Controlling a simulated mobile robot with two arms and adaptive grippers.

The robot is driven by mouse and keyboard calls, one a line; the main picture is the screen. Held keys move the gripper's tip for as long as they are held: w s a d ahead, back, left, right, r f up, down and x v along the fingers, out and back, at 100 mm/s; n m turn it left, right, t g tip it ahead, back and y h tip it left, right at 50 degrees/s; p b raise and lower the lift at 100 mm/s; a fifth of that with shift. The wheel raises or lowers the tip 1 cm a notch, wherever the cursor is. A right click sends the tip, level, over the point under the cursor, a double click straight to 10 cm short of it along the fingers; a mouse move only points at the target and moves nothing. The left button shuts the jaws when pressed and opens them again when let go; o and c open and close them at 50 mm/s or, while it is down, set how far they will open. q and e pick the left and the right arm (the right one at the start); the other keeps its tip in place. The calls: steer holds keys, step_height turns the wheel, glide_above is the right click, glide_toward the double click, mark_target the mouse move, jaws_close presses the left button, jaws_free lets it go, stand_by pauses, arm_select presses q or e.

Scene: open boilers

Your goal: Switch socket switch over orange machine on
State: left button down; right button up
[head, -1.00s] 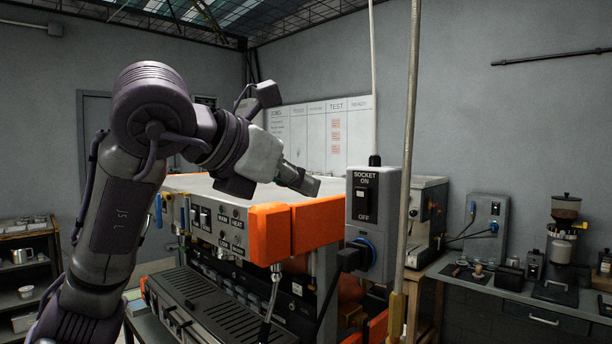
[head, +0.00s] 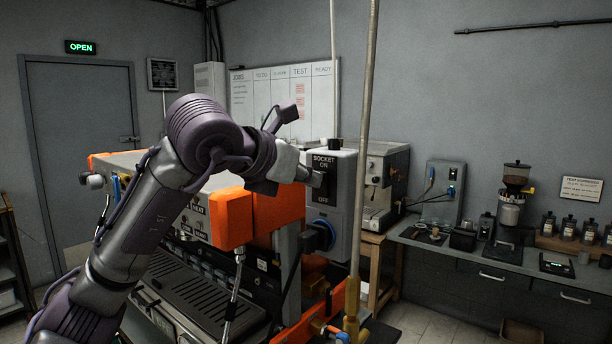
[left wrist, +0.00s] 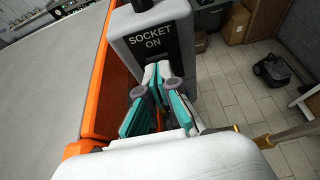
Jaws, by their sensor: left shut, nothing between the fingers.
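The grey socket box (head: 347,199) stands beside the orange machine (head: 262,213), its front labelled SOCKET ON at the top and OFF below. It also shows in the left wrist view (left wrist: 150,20). My left gripper (head: 318,180) is shut and empty, with its tips at the box's front panel. In the left wrist view the fingers (left wrist: 157,75) reach up to the panel just below the word ON. They cover most of the switch, so its position is hidden. I cannot tell whether the tips touch it. My right gripper is not in view.
A vertical metal pole (head: 364,130) stands just right of the socket box. A blue plug (head: 323,235) with a black cable sits low on the box. A bench (head: 470,243) with a grinder (head: 510,200) is at the right.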

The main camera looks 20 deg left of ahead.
arm_select(q)
steer(key=shift+w+d+r, duration=0.15)
steer(key=shift+w, duration=0.15)
steer(key=shift+r+p, duration=0.4)
steer(key=shift+r, duration=0.45)
